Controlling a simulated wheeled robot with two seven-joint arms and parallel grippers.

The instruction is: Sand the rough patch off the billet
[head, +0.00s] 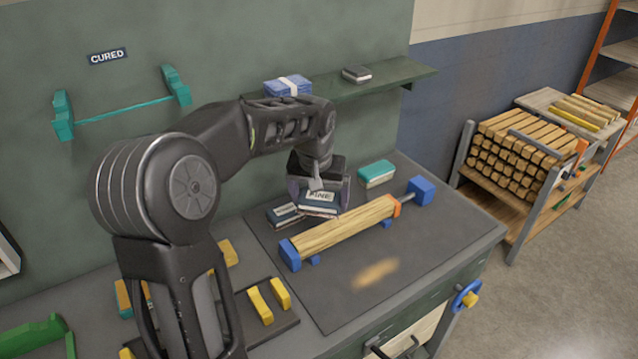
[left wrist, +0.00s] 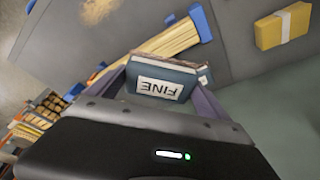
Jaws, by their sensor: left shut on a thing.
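The billet (head: 345,229) is a pale wooden bar held lengthwise between blue clamp ends on the dark bench mat. It also shows in the left wrist view (left wrist: 150,48). I cannot make out a rough patch on it. My left gripper (head: 319,192) is shut on a dark teal sanding block labelled FINE (head: 319,206). The block's label faces the camera in the left wrist view (left wrist: 160,86). The gripper holds it just behind the billet, near its middle; whether they touch is unclear. My right gripper is not in view.
Another sanding block (head: 284,215) lies left of the held one. A teal block (head: 376,174) stands behind the billet. A tan dusty patch (head: 375,273) marks the mat in front. Yellow pieces (head: 260,305) lie front left. A shelf (head: 385,84) hangs behind.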

